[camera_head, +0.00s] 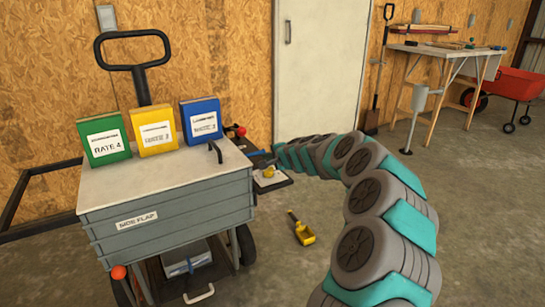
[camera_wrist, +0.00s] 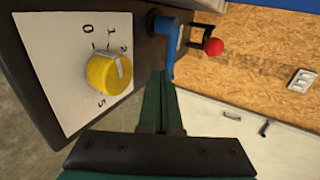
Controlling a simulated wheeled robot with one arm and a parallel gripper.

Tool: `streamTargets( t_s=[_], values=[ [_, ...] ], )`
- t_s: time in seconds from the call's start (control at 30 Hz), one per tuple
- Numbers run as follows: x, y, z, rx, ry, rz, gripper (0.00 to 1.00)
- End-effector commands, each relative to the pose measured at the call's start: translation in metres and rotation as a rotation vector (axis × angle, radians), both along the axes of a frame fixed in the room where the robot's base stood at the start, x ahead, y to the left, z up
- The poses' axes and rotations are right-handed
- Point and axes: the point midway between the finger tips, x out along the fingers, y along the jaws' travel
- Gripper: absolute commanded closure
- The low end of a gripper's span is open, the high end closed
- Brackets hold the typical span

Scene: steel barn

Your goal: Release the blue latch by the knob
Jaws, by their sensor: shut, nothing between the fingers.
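The blue latch (camera_wrist: 168,40) stands on the dark housing at the top of the wrist view, just beyond my fingertips. Beside it, a yellow knob (camera_wrist: 108,73) sits on a white dial plate (camera_wrist: 60,50) with numbers. My gripper (camera_wrist: 160,76) is shut and empty, its green fingers pointing at the latch's lower end. I cannot tell whether they touch it. In the head view, the yellow knob (camera_head: 268,172) shows small behind the cart, and the latch is too small to make out well there.
A red ball (camera_wrist: 213,46) on a black bracket stands right of the latch. A grey cart (camera_head: 165,210) with green, yellow and blue boxes stands left of my arm. A yellow scoop (camera_head: 302,230) lies on the floor. A workbench (camera_head: 440,50) and red wheelbarrow (camera_head: 518,84) are far right.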

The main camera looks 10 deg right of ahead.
Motion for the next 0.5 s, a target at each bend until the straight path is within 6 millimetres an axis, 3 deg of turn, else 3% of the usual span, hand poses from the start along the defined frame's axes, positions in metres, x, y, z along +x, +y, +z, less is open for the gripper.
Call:
streamTargets(
  t_s=[0.2, 0.5],
  values=[
    [0.023, 0.007, -0.004, -0.004, 0.000, -0.003, 1.00],
    [0.036, 0.011, -0.005, -0.002, -0.004, -0.001, 1.00]
  ],
)
